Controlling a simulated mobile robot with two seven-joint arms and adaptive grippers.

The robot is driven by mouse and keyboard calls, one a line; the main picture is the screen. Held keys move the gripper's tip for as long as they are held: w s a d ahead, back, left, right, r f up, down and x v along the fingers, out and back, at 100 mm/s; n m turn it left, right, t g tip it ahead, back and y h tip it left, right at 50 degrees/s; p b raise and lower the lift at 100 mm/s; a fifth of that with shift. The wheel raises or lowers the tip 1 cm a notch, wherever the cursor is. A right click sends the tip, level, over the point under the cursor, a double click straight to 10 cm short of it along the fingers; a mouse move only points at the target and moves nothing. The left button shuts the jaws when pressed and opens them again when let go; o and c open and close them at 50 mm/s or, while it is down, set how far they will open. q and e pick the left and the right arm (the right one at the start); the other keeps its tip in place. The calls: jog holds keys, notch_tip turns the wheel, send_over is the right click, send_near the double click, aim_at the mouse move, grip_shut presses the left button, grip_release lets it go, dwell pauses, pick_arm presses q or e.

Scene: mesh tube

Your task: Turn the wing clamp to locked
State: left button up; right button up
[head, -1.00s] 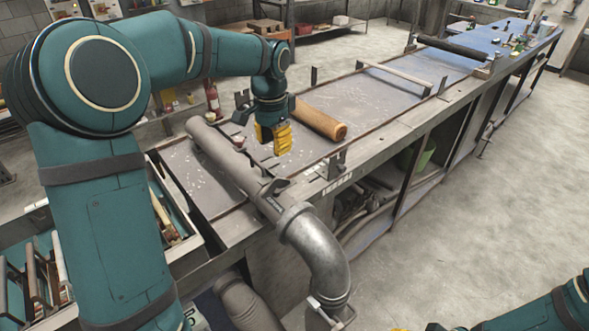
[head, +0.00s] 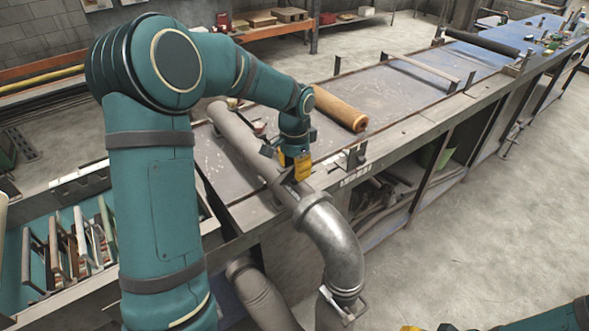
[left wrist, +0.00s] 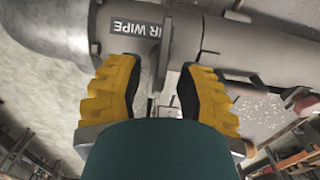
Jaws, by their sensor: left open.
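The wing clamp (left wrist: 167,35) looks like a flat grey fin on the grey pipe beside the "AIR WIPE" label in the left wrist view. The pipe (head: 240,140) runs along the bench end to a metal elbow (head: 335,250) in the head view. My left gripper (head: 298,178) is over the pipe just before the elbow and hides much of the clamp there. In the left wrist view its yellow fingers (left wrist: 160,72) are open, one on each side of the fin, with gaps visible. Only a yellow sliver of my right gripper (head: 411,328) shows at the bottom edge.
An orange-brown roll (head: 340,108) lies on the bench (head: 400,100) behind the left gripper. A small bracket (head: 355,157) stands on the bench edge to the right. A tray of bars (head: 75,245) is at left. Open floor lies at right.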

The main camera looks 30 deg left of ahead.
pick_arm(q)
jog(key=shift+f, duration=0.35)
jog(key=shift+c, duration=0.3)
grip_shut()
